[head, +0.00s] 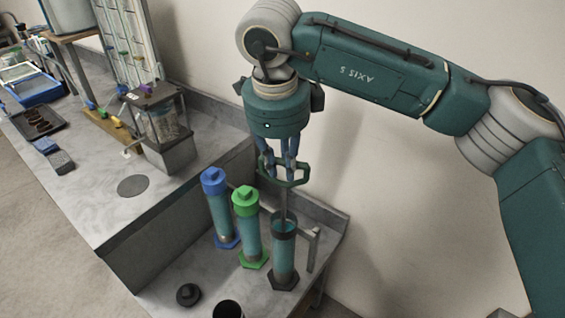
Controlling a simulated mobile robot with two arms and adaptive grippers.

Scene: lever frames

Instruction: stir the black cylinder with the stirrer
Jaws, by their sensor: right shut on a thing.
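The black cylinder (284,262) stands upright on the lower counter, with a dark rim, a dark hexagonal base and teal contents; its top is open. The stirrer (283,205) has a thin grey shaft that goes down into the cylinder's mouth; its lower end is hidden inside. My right gripper (284,173) is above the cylinder, pointing down, and is shut on the stirrer's upper end, by a green angular piece. My left gripper is out of view.
A blue-capped cylinder (218,205) and a green-capped cylinder (247,225) stand close on the left. A black cap (188,294) and a dark cup (228,309) are in front. The higher counter (90,190) holds a glass-sided device (163,125) and trays. A wall is behind.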

